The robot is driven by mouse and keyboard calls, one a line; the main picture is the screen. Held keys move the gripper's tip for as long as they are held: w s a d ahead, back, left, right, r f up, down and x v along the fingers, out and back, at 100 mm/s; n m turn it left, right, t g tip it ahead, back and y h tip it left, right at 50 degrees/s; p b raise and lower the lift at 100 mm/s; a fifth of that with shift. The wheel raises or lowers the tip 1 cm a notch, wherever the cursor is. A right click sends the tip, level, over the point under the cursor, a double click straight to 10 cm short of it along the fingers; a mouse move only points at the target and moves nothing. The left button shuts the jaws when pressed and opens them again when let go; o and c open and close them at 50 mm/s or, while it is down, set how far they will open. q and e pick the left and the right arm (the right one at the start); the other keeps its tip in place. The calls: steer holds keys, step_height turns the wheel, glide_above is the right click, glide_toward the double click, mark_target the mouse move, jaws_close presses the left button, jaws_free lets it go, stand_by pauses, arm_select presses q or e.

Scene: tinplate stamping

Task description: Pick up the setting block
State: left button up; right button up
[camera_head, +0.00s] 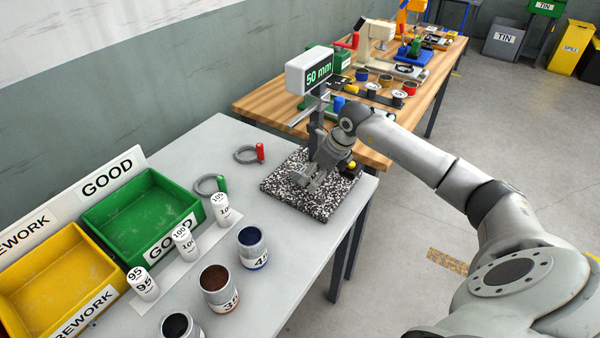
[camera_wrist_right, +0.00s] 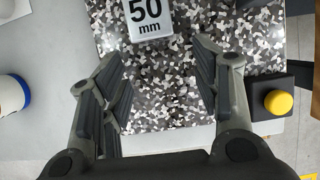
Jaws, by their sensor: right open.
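The setting block is a white block marked "50 mm" (camera_wrist_right: 149,22) at the top edge of the right wrist view, partly cut off. It is on the black-and-white speckled plate (camera_wrist_right: 165,95), which also shows in the head view (camera_head: 296,202). My right gripper (camera_head: 308,181) is low over that plate. In the wrist view its fingers (camera_wrist_right: 157,72) are spread with nothing between them, and the block is just beyond the fingertips. In the head view I cannot make out the block, probably behind the gripper. My left gripper is not in view.
A gauge with a "50 mm" display (camera_head: 310,70) stands behind the plate. A yellow knob (camera_wrist_right: 278,102) is at the plate's right. Ring gauges (camera_head: 248,154), labelled cans (camera_head: 253,248), a green GOOD bin (camera_head: 142,218) and a yellow REWORK bin (camera_head: 60,285) are to the left.

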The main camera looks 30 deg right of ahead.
mark_target(301, 168)
steer(key=shift+w+a, duration=0.1)
steer(key=shift+w, duration=0.15)
steer(key=w, duration=0.1)
steer(key=w+a+p, duration=0.1)
steer(key=w, duration=0.2)
steer(key=shift+a+r+p, duration=0.1)
steer(key=shift+a+p, duration=0.25)
steer(key=shift+w+a+f, duration=0.1)
steer(key=shift+w+f, duration=0.05)
steer(key=shift+f, duration=0.1)
steer(key=shift+f+p, duration=0.35)
steer(key=shift+f, duration=0.05)
steer(key=shift+w, duration=0.1)
jaws_close()
